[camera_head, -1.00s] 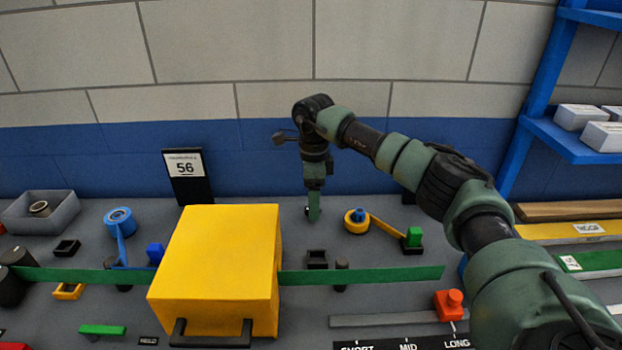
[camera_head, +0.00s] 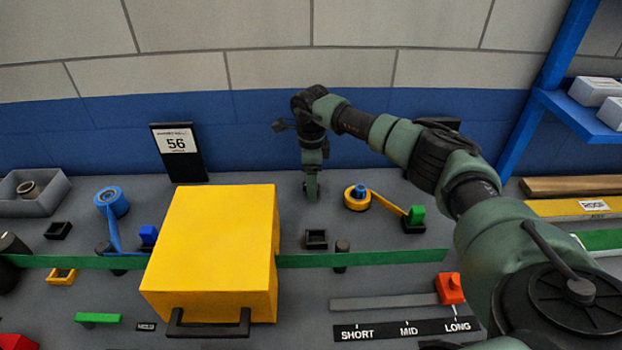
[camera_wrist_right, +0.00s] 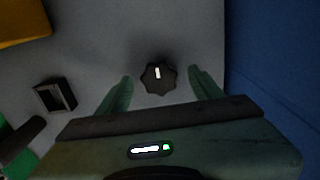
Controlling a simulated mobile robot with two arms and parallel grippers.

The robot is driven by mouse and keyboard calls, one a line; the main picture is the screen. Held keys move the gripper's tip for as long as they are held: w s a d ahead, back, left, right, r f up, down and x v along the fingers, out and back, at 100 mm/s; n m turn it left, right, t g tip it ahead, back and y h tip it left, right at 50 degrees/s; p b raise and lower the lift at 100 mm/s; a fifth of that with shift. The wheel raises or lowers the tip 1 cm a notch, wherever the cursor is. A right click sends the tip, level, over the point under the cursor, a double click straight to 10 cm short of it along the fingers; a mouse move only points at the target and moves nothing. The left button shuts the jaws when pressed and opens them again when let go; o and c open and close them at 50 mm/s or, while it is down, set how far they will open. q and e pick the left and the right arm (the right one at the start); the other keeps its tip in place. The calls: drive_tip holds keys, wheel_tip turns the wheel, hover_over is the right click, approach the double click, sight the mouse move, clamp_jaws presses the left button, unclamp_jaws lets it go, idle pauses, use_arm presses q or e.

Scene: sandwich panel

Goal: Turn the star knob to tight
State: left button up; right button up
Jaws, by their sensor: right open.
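The star knob (camera_wrist_right: 158,77) is dark with a lobed rim and a white mark on top. It shows in the right wrist view, between the two green fingers of my right gripper (camera_wrist_right: 160,78). The fingers stand apart on either side of it, with gaps visible, so the gripper is open around the knob and not closed on it. In the head view my right gripper (camera_head: 311,188) points down at the back of the panel, behind the yellow box, and the knob cannot be made out there. No label for tight is readable. My left gripper is not in view.
A large yellow box (camera_head: 212,245) with a dark handle stands left of my right gripper. A yellow lever with a blue hub (camera_head: 357,196) is close on its right. A small black socket (camera_head: 316,239) lies in front. A blue wall (camera_head: 240,130) rises behind.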

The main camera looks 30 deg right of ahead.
drive_tip(key=c, duration=1.4)
drive_tip(key=shift+o, duration=0.2)
drive_tip(key=shift+m, duration=0.3)
drive_tip(key=m, duration=0.3)
drive_tip(key=shift+m, duration=0.4)
drive_tip(key=m+p, duration=0.1)
drive_tip(key=m, duration=0.3)
drive_tip(key=shift+r, duration=0.1)
drive_tip(key=m+p, duration=0.1)
drive_tip(key=m, duration=0.4)
drive_tip(key=m+p, duration=0.1)
drive_tip(key=m, duration=0.3)
drive_tip(key=shift+w+m, duration=0.1)
drive_tip(key=shift+m, duration=0.3)
